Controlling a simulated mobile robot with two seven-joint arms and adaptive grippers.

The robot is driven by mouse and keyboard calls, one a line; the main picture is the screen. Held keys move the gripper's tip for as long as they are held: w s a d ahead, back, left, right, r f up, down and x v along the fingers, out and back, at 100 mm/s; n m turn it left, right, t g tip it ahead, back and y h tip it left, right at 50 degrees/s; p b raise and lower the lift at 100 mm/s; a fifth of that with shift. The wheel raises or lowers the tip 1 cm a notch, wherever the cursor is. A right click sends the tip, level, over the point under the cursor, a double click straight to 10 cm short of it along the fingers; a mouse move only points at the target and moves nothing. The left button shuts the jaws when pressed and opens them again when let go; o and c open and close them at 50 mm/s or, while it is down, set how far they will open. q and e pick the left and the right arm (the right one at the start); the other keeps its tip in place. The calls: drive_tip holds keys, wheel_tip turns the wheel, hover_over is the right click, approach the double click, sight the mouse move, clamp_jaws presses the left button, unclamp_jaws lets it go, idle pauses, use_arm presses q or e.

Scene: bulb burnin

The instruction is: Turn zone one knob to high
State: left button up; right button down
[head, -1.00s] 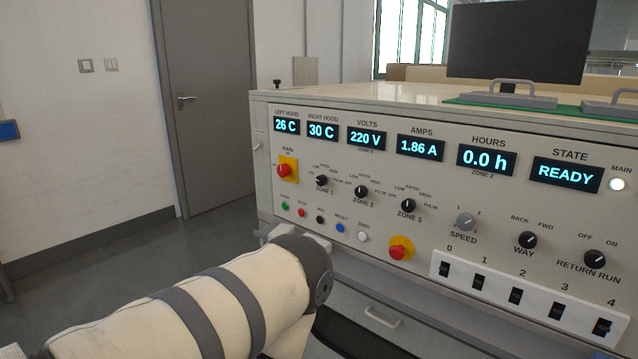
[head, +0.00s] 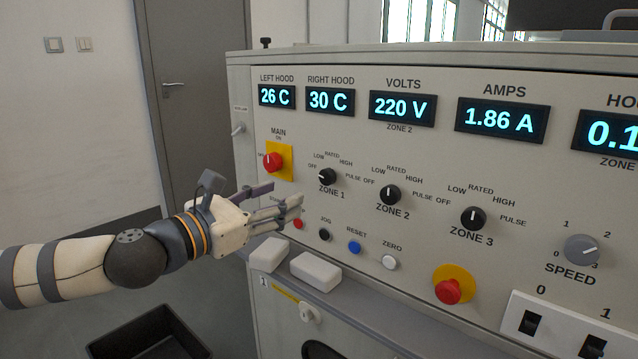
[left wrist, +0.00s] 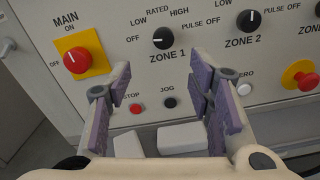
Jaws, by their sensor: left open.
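The zone 1 knob (head: 327,177) is a small black dial on the panel, with its white mark pointing left towards OFF. HIGH is printed to its upper right. It also shows in the left wrist view (left wrist: 163,38), beyond the fingertips. My left gripper (head: 284,195) is open and empty, just left of and a little below the knob in the head view. In the left wrist view its purple-padded fingers (left wrist: 163,78) stand apart with the knob roughly centred above the gap, apart from both fingers. My right gripper is in no view.
The red main switch (head: 272,162) is left of the knob. The zone 2 knob (head: 390,194) and zone 3 knob (head: 473,217) lie to its right, marks upward. Push buttons, including blue RESET (head: 354,247), sit below. White blocks (head: 315,271) rest on the ledge beneath.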

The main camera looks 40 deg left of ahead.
sight(324, 179)
use_arm(q)
drive_tip(key=w, duration=0.3)
drive_tip(key=w+d, duration=0.1)
drive_tip(key=w, duration=0.3)
drive_tip(key=w+b, duration=0.1)
drive_tip(key=w, duration=0.3)
drive_tip(key=shift+w+d, duration=0.1)
drive_tip(key=shift+d, duration=0.1)
drive_tip(key=shift+c, duration=0.4)
clamp_jaws()
